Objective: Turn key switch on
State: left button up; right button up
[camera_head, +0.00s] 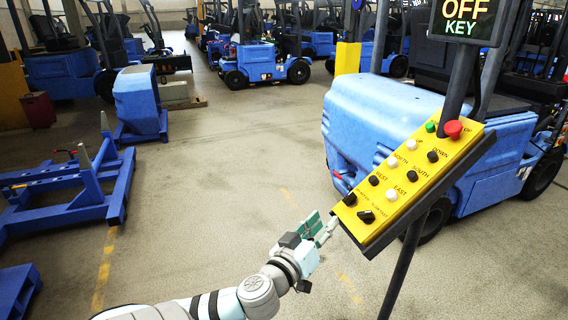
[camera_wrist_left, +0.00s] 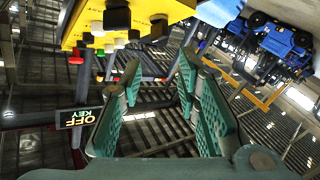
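A yellow control panel (camera_head: 408,180) on a dark post stands right of centre, with colored buttons and two black knobs at its lower end. One knob (camera_head: 350,199) is at the left and the other (camera_head: 366,216) at the bottom; I cannot tell for sure which is the key switch. A sign (camera_head: 464,20) above reads "OFF KEY"; it also shows in the left wrist view (camera_wrist_left: 76,118). My left gripper (camera_head: 329,226) is just left of the panel's lower end, apart from the knobs. In the left wrist view its green fingers (camera_wrist_left: 162,72) are open and empty, below the panel (camera_wrist_left: 140,8).
A blue forklift (camera_head: 400,125) stands close behind the panel. A blue frame (camera_head: 75,185) and a blue block (camera_head: 138,100) stand at the left. More forklifts (camera_head: 262,62) fill the back. The floor in the middle is clear.

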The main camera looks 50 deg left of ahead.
pick_arm(q)
jog(key=s+a+f+m+g, duration=0.1)
jog(key=s+a+f+g, duration=0.1)
jog(key=f, duration=0.7)
jog(key=s+a+f+m+g+b, duration=0.1)
jog(key=a+f+g, duration=0.1)
jog(key=f, duration=0.7)
jog(key=s+a+f+m+g+b, duration=0.1)
jog(key=s+a+f+g, duration=0.1)
jog(key=f, duration=0.8)
jog(key=shift+s+g, duration=0.3)
jog(key=shift+g, duration=0.1)
jog(key=shift+a+f+y, duration=0.1)
jog(key=shift+y, duration=0.2)
